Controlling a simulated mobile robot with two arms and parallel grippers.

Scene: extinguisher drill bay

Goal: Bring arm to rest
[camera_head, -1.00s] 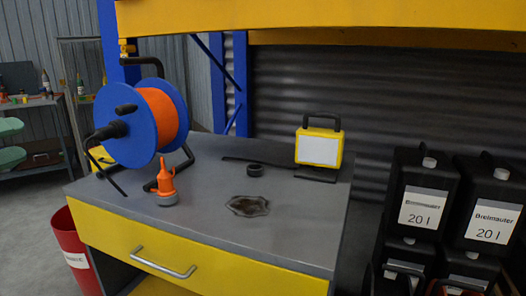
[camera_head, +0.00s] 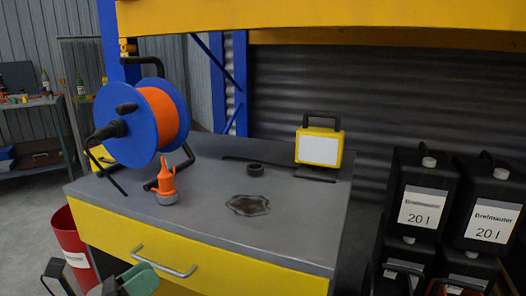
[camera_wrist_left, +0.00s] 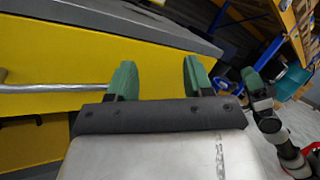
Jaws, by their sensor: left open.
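My left gripper (camera_head: 128,281) shows at the bottom edge of the head view, partly cut off, in front of the yellow drawer of the workbench. In the left wrist view its two green fingers (camera_wrist_left: 159,78) stand apart with nothing between them. The drawer front and its bar handle (camera_wrist_left: 60,88) lie beyond and to the left of the fingers. The gripper appears to hold nothing.
A red bin (camera_head: 68,235) stands left; black canisters (camera_head: 424,190) stand right.

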